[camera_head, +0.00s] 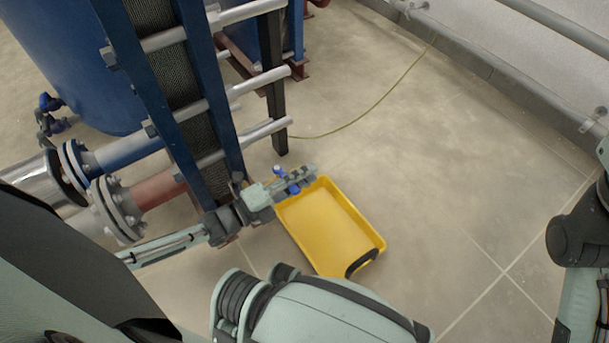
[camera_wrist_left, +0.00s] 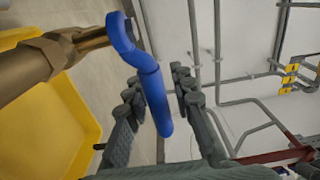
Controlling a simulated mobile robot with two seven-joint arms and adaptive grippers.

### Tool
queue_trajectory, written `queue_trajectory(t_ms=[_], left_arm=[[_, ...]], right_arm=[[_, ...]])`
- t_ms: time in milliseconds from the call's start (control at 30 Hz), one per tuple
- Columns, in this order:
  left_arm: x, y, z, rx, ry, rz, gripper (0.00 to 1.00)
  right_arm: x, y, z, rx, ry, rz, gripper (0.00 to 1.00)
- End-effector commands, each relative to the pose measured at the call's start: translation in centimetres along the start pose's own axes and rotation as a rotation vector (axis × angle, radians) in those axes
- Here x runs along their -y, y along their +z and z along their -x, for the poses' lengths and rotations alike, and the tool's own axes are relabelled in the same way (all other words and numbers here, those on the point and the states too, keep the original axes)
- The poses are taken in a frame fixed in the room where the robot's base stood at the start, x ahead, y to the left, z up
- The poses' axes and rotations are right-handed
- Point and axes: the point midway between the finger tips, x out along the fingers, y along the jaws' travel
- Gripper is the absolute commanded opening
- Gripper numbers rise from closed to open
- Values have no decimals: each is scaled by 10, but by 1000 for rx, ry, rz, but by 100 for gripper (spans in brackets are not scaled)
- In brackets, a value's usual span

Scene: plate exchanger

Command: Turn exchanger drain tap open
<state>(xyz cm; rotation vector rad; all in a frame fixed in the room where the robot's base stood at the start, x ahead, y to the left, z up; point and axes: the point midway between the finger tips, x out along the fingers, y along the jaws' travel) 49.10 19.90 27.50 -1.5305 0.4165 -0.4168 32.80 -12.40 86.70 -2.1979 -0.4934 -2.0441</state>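The drain tap shows in the left wrist view as a brass valve body (camera_wrist_left: 50,58) with a blue lever handle (camera_wrist_left: 152,92). In the head view, small blue parts of the handle (camera_head: 279,171) show beside my left gripper (camera_head: 297,181), low at the foot of the plate exchanger (camera_head: 180,85). In the left wrist view, my left gripper (camera_wrist_left: 157,82) has its fingers apart, one on each side of the handle. Gaps show between handle and fingers, so it does not look clamped. My right gripper is out of view; only part of my right arm shows.
A yellow tray (camera_head: 330,225) lies on the floor below the tap, and also shows in the left wrist view (camera_wrist_left: 75,120). Flanged blue (camera_head: 125,152) and red pipes (camera_head: 160,190) stand left of my left gripper. A thin hose (camera_head: 375,105) crosses the floor. Open floor lies to the right.

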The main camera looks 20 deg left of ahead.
Motion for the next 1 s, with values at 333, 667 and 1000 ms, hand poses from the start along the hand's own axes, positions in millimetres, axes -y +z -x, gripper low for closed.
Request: queue_trajectory(t_ms=[333,667,1000], left_arm=[[0,0,0,0,0,0,0],[0,0,0,6,0,0,0],[2,6,0,98,1,5,0]], right_arm=[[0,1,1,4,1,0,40],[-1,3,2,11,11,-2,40],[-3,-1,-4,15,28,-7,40]])
